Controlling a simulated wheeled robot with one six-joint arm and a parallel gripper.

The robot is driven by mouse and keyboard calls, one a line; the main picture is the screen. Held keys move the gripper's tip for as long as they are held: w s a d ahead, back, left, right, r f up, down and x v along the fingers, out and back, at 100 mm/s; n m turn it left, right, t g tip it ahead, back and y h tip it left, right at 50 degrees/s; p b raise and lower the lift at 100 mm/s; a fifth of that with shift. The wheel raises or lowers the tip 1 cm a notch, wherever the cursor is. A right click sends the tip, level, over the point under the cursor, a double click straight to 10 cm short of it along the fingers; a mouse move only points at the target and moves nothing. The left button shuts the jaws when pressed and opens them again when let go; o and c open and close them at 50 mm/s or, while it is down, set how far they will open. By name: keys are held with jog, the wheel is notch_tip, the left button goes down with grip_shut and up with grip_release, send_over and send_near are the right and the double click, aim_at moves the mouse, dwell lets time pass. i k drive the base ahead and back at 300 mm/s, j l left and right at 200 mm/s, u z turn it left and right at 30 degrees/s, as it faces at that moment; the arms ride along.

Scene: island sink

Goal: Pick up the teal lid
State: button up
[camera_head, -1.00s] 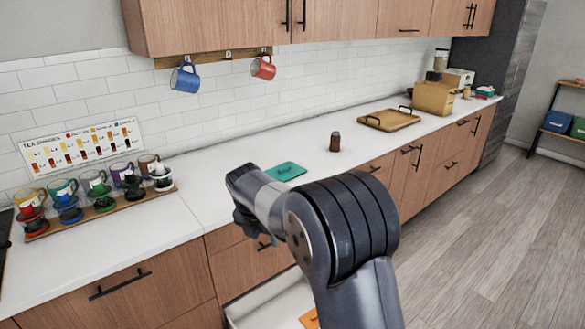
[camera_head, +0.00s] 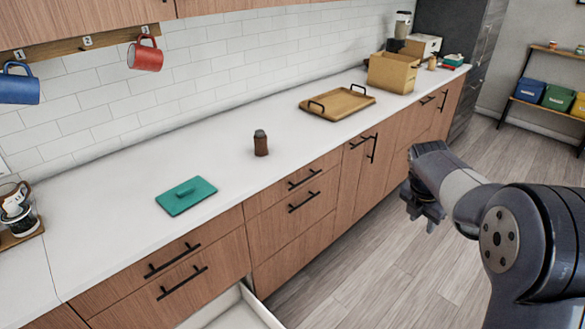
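The teal lid (camera_head: 187,196) lies flat on the white countertop, left of the middle of the head view. My gripper (camera_head: 423,218) is at the right, in front of the cabinets and well apart from the lid.
A brown shaker (camera_head: 260,143) stands right of the lid. A wooden tray (camera_head: 337,103) and a tan box (camera_head: 394,72) are farther along the counter. An open drawer (camera_head: 240,310) juts out below. Red (camera_head: 145,56) and blue (camera_head: 19,86) mugs hang above. The counter around the lid is clear.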

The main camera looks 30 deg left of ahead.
aim_at(180, 197)
jog(key=i+l+z, duration=0.15)
jog(key=i+z, duration=0.3)
jog(key=i, duration=0.2)
jog(key=i+u, duration=0.45)
jog(key=i+l+u, duration=0.1)
jog(key=i+u, duration=0.35)
jog(key=i, duration=0.15)
jog(key=i+j+u, duration=0.1)
jog(key=i+u, duration=0.15)
jog(key=u, duration=0.2)
jog(key=i+u, duration=0.2)
jog(key=u, duration=0.25)
jog(key=i+u, duration=0.25)
jog(key=u, duration=0.2)
jog(key=i+l+u, duration=0.15)
jog(key=u, duration=0.35)
jog(key=i+u, duration=0.25)
jog(key=u, duration=0.15)
jog(key=i+u, duration=0.25)
jog(key=u, duration=0.15)
jog(key=i+l+u, duration=0.2)
jog(key=u, duration=0.2)
